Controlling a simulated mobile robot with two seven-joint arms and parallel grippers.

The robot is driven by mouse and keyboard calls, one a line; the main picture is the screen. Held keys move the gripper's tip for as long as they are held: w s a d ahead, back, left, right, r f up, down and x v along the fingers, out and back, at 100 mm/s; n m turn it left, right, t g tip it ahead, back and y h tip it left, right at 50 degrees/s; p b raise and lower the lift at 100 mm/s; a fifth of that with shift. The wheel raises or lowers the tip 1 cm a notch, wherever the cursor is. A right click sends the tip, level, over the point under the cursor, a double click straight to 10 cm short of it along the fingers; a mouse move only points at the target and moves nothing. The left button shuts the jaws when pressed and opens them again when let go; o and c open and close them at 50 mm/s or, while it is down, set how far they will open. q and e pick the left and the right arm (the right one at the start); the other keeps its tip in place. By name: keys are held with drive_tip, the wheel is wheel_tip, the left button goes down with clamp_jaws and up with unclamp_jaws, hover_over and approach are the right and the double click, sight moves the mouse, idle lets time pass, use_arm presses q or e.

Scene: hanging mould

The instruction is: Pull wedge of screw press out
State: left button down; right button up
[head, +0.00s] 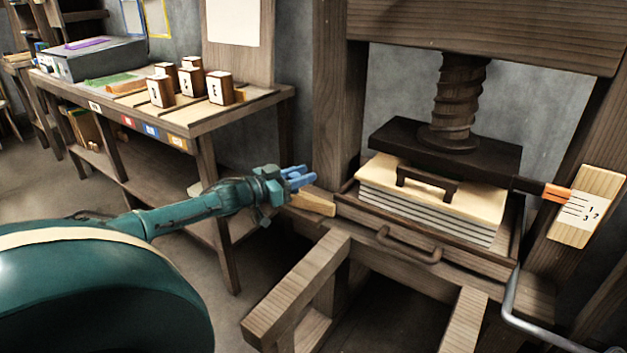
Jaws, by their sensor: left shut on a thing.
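The wooden screw press (335,90) fills the right half of the head view, with its dark screw (459,95) coming down onto a black plate (400,138). The wedge (314,205), a light wooden piece, sticks out at the left side of the press bed. My left gripper (300,177) has blue fingers and is shut on the wedge from the left. The fingers cover part of the wedge, and its inner end is hidden at the press. My right gripper is not in view.
A pale stack of layered sheets (430,205) with a dark handle lies under the plate. A curved handle (410,246) is on the press front. Wooden beams (300,285) jut forward. A workbench (190,118) with small numbered blocks stands left. A scale board (588,207) is at right.

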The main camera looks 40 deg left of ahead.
use_arm(q)
drive_tip(key=shift+s+a, duration=0.1)
drive_tip(key=shift+a, duration=1.25)
drive_tip(key=c, duration=1.1)
unclamp_jaws()
drive_tip(key=shift+s+a, duration=0.1)
drive_tip(key=shift+o, duration=0.2)
